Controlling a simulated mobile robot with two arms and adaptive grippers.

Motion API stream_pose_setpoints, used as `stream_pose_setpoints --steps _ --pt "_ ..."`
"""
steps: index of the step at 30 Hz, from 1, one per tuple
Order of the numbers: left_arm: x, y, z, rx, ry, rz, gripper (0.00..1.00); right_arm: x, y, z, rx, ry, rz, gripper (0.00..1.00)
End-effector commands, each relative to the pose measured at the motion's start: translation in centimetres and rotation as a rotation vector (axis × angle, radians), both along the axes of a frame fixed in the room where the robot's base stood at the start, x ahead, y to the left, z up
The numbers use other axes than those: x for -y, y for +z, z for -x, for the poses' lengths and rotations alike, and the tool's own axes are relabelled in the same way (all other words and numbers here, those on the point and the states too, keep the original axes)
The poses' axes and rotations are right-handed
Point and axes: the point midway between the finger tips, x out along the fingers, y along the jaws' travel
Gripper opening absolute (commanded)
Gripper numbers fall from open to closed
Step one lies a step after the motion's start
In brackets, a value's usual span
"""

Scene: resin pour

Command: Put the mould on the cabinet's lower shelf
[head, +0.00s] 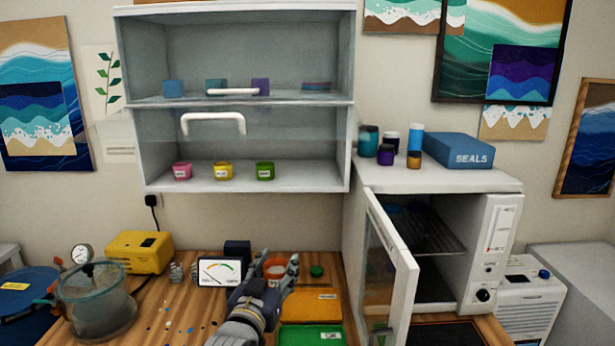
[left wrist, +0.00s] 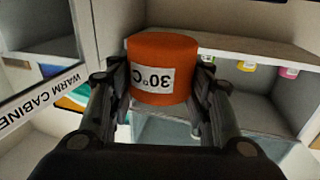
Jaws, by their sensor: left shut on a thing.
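The mould is a round orange pot (head: 275,267) with a white 30°C label. My left gripper (head: 278,278) is shut on it and holds it over the wooden bench. In the left wrist view the mould (left wrist: 162,68) sits between both fingers, its label upside down. The warm cabinet (head: 475,250) stands at the right with its glass door (head: 392,265) swung open. A wire shelf (head: 425,233) shows inside; its lower space is dark and partly hidden by the door. My right gripper is not in view.
A wall cabinet (head: 235,188) holds pink, yellow and green pots on its lower shelf. An orange tray (head: 312,305) and a green tray (head: 300,337) lie beside my left arm. A meter (head: 219,271) and a glass chamber (head: 95,300) stand to the left.

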Motion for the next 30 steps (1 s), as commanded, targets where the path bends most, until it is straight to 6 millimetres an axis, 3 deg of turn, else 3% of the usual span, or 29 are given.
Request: stream_pose_setpoints --steps 1,3,15,24,30 --pt "-0.8 -2.5 1.3 -0.004 0.014 0.002 0.21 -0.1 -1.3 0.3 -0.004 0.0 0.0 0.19" --pt "-1.9 -4.4 3.0 -0.003 0.032 0.0 0.21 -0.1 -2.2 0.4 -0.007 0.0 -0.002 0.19" --pt "-8.2 -13.3 13.5 -0.003 0.152 0.0 0.21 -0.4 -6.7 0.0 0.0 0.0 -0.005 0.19" --pt "-11.7 -16.0 19.7 0.0 0.223 0.0 0.21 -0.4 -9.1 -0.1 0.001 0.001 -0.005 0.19" --pt "-12.4 -16.3 21.4 0.001 0.239 0.0 0.21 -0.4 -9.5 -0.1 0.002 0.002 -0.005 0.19"
